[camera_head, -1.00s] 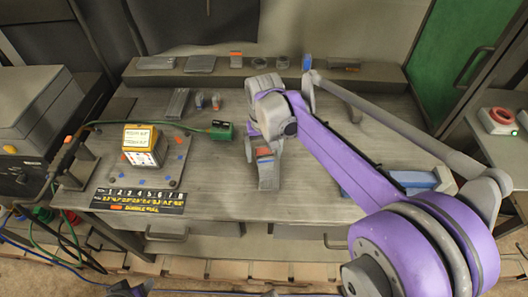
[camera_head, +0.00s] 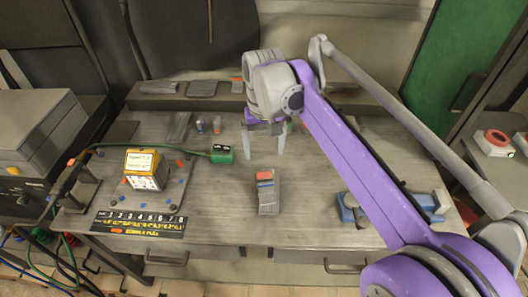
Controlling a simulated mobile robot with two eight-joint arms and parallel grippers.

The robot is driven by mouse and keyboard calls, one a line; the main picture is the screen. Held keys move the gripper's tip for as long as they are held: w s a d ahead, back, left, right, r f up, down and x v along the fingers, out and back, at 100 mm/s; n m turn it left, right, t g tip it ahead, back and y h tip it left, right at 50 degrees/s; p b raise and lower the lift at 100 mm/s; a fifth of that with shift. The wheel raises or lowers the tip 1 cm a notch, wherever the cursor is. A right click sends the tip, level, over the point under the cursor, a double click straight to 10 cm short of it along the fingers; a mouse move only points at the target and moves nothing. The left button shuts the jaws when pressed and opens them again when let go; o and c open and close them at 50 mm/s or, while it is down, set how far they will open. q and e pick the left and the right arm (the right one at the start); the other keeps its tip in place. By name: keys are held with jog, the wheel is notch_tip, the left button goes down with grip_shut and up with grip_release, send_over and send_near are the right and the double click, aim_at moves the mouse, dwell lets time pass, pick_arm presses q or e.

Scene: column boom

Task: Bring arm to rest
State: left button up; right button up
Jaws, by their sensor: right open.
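My right arm (camera_head: 350,150) is purple and grey and reaches in from the lower right over the workbench. Its gripper (camera_head: 265,143) hangs above the back middle of the bench, with its two fingers apart and nothing seen between them. The arm hides part of the bench's right half. My left gripper is not in view.
The grey workbench (camera_head: 225,220) holds a grey block with red and blue parts (camera_head: 268,200), a yellow box (camera_head: 143,169), a green connector (camera_head: 222,155) on a cable, a black numbered strip (camera_head: 138,222) and a blue-grey tool (camera_head: 349,208). The front middle is clear.

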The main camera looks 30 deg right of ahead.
dwell(0.4)
jog(key=s+a+f+n+t, duration=0.1)
jog(key=s+a+f, duration=0.1)
jog(key=s+f, duration=0.2)
jog(key=s+a+f+n+t+p, duration=0.1)
jog(key=s+a+f+t, duration=0.1)
jog(key=s+f, duration=0.2)
jog(key=s+a+f+n+t+p, duration=0.1)
jog(key=s+a+f+t, duration=0.1)
jog(key=s+f, duration=0.3)
jog(key=shift+s+a+f+n, duration=0.1)
jog(key=shift+s+a+n, duration=0.1)
jog(key=shift+s, duration=0.45)
jog(key=shift+s+a+n, duration=0.2)
jog(key=shift+s, duration=0.4)
